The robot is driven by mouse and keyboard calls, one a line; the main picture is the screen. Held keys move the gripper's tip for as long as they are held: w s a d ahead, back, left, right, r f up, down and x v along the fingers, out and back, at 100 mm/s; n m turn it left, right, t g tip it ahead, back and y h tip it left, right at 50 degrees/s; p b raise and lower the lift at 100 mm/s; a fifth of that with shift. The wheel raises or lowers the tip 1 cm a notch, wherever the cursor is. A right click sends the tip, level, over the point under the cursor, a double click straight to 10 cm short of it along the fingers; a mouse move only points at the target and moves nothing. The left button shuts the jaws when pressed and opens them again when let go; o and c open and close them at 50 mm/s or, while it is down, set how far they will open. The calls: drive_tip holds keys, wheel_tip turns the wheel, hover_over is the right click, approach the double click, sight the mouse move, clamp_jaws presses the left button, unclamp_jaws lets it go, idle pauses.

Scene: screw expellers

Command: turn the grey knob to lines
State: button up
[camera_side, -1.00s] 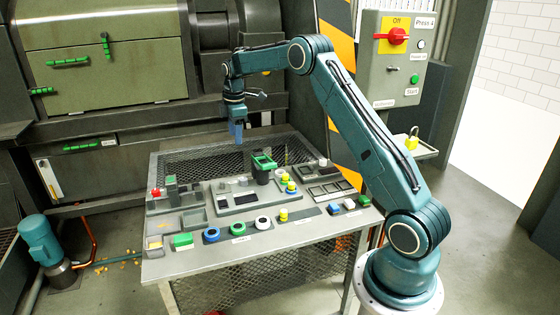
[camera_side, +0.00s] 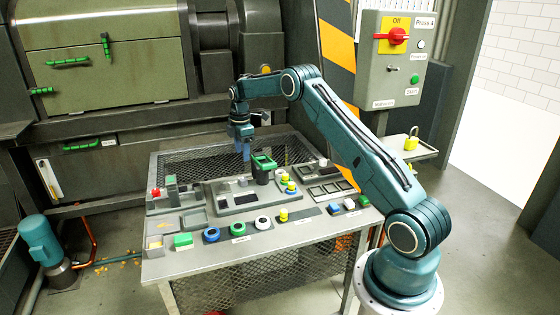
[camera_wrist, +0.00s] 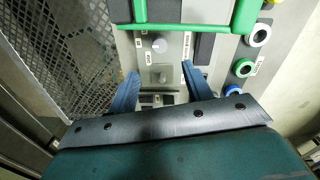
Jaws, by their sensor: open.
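Two small knobs sit on a grey panel (camera_side: 238,204) on the table. In the wrist view one is a pale round knob (camera_wrist: 160,45) with small labels around it, and the other is a darker grey knob (camera_wrist: 161,76) below it. The labels are too small to read. In the side view the knobs show as a pale one (camera_side: 243,182) and a darker one (camera_side: 224,187). My gripper (camera_side: 243,157) hangs above the panel, pointing down, apart from the knobs. In the wrist view its blue fingers (camera_wrist: 160,74) are spread and empty, with the darker knob seen between them.
A green-handled block (camera_side: 263,162) stands just right of my gripper. A red button (camera_side: 156,192) is at left. Black mesh (camera_side: 200,160) lies behind.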

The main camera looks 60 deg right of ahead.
sight(243, 179)
drive_tip(key=f, duration=1.1)
drive_tip(key=shift+w+d+f, duration=0.1)
drive_tip(key=shift+w+f, duration=0.1)
drive_tip(key=shift+f, duration=0.15)
drive_tip(key=c, duration=1)
